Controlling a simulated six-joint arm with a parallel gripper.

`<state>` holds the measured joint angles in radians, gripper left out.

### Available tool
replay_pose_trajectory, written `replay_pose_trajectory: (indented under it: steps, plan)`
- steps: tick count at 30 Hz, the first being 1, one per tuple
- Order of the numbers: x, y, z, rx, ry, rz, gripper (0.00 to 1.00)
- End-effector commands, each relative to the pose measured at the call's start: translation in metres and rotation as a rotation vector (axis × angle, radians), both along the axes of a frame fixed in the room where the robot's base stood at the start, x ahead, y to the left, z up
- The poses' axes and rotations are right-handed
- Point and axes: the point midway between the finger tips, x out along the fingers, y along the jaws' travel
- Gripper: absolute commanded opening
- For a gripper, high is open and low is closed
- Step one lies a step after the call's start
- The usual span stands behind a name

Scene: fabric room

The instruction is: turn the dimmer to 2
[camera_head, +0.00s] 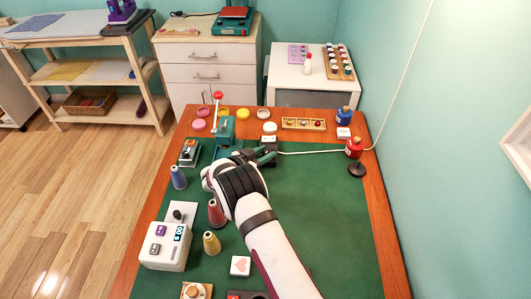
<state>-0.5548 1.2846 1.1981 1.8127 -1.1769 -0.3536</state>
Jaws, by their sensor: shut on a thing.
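My gripper (262,156) reaches over the green mat toward the back middle of the table. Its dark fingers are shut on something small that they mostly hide. A small pale block with a dark top (269,140), perhaps the dimmer, shows right at the fingertips. A white cord (312,152) runs from there to the right. No dial scale or number can be read there, so the setting cannot be told. A wooden round knob on a pale base (197,291) sits at the front edge of the view, away from my gripper.
A green device with a red-knobbed lever (225,130) stands close behind my gripper. The mat's right side (325,210) is clear.

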Motion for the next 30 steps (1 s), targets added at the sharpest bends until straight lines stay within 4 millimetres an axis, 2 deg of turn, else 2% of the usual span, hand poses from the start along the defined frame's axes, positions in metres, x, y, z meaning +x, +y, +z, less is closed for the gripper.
replay_pose_trajectory:
  steps: [9, 22, 23, 27, 30]
  plan:
    - [0.0021, 0.0014, 0.0019, 0.002, -0.006, -0.066, 0.0]
    - [0.0027, 0.0009, 0.0026, 0.001, -0.007, -0.072, 0.0]
    - [0.0027, 0.0008, 0.0026, 0.001, -0.007, -0.073, 0.41]
    - [0.0021, 0.0006, 0.0019, 0.0, -0.005, -0.073, 0.66]
    - [0.0018, 0.0006, 0.0014, 0.001, -0.004, -0.073, 0.66]
